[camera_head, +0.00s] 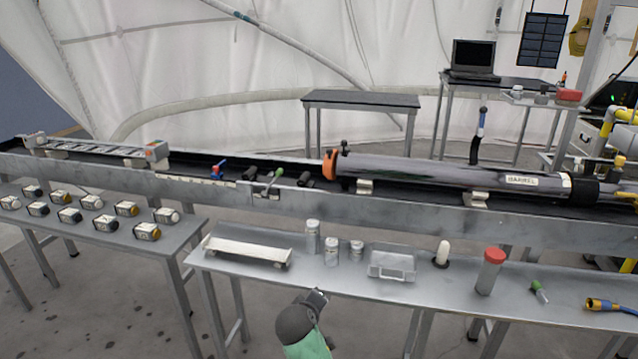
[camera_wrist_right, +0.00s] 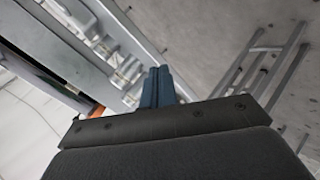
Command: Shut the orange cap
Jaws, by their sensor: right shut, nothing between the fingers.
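The orange cap (camera_head: 330,164) is at the left end of the long grey barrel (camera_head: 430,172), which lies in the trough. It shows as an orange rim; from here I cannot tell how far open it stands. An orange patch, perhaps the cap, shows at the edge of my gripper body in the right wrist view (camera_wrist_right: 97,111). My right gripper (camera_wrist_right: 158,88) is shut and empty, its blue fingers pressed together. In the head view the dark wrist with a green sleeve (camera_head: 303,318) is low in front of the bench, well apart from the cap. My left gripper is out of view.
The front bench (camera_head: 225,283) holds a white tray (camera_head: 247,250), jars (camera_head: 331,250), a clear case (camera_head: 392,265) and a red-lidged cylinder (camera_head: 490,271). The metal trough wall (camera_head: 420,208) runs between this bench and the barrel. A left bench (camera_head: 100,243) carries several small blocks.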

